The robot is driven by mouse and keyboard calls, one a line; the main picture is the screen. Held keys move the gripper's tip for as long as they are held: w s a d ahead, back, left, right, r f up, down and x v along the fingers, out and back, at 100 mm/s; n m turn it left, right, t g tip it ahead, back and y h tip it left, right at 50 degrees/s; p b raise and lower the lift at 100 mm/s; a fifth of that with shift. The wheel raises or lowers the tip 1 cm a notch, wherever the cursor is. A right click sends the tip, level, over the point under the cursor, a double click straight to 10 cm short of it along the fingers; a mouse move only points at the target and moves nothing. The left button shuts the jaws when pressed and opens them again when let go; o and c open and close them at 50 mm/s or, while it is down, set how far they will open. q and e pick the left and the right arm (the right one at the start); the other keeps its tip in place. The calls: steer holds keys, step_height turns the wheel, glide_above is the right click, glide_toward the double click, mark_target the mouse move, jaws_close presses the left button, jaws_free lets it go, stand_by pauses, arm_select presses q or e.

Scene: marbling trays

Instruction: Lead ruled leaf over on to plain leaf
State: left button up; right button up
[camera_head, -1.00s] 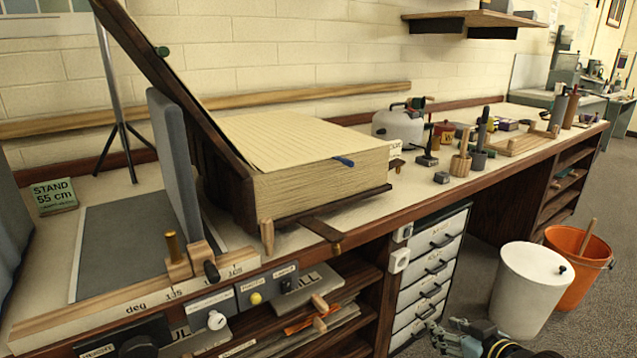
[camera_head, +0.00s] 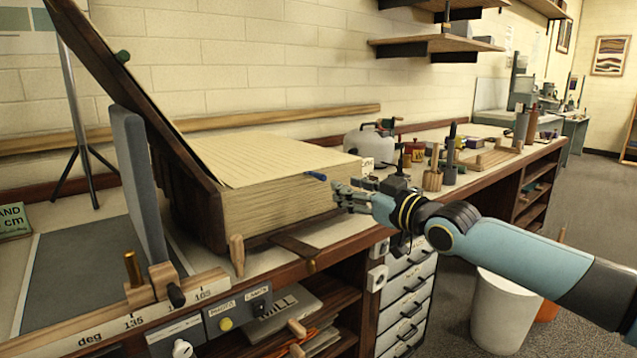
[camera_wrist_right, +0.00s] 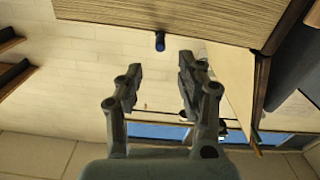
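The thick book's page block (camera_head: 270,200) lies on the bench, with the ruled leaf (camera_head: 255,155) on top. A blue tab (camera_head: 316,176) sticks out at its right front corner. The dark cover board (camera_head: 110,75) stands tilted up at the left. I cannot make out a plain leaf. My right gripper (camera_head: 337,192) is just right of the tab, apart from it. In the right wrist view my right gripper (camera_wrist_right: 157,68) is open and empty, with the blue tab (camera_wrist_right: 160,41) ahead between its fingertips. My left gripper is not in view.
A grey padded upright (camera_head: 138,185) stands left of the book behind a wooden degree scale (camera_head: 100,328). Jars and wooden tool holders (camera_head: 433,180) stand along the bench to the right. A white bin (camera_head: 502,310) is on the floor below my right arm.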

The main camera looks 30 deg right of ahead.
mark_target(325, 179)
arm_select(q)
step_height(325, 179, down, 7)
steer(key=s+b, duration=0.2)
steer(key=b, duration=0.5)
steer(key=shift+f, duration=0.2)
arm_select(e)
steer(key=shift+w+a+f, duration=0.1)
steer(key=shift+w+a, duration=0.1)
steer(key=shift+w, duration=2.25)
steer(key=shift+w+a, duration=0.2)
steer(key=shift+w, duration=2.2)
jaws_close()
